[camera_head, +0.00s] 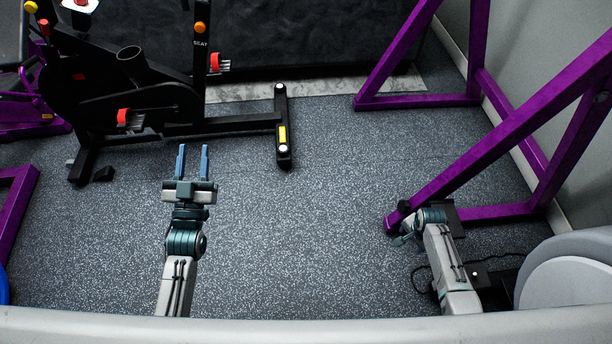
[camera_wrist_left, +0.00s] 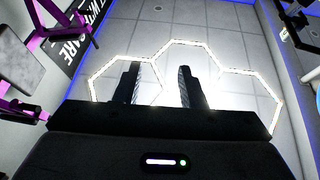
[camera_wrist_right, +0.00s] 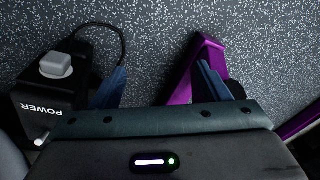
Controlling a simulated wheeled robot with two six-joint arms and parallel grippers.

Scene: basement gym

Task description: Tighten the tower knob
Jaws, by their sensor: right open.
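A small black round part, possibly the tower knob (camera_head: 404,206), sits by the low end of the slanted purple beam (camera_head: 440,187). In the right wrist view a dark round part (camera_wrist_right: 237,89) shows behind the right-hand finger, partly hidden. My right gripper (camera_head: 402,238) is low beside the beam end; its fingers (camera_wrist_right: 163,84) are apart, with the beam end (camera_wrist_right: 195,70) close to one finger. I cannot tell whether they touch. My left gripper (camera_head: 193,150) is open and empty above the floor; its wrist view shows its spread fingers (camera_wrist_left: 157,84) against ceiling lights.
The middle floor (camera_head: 310,210) is clear.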

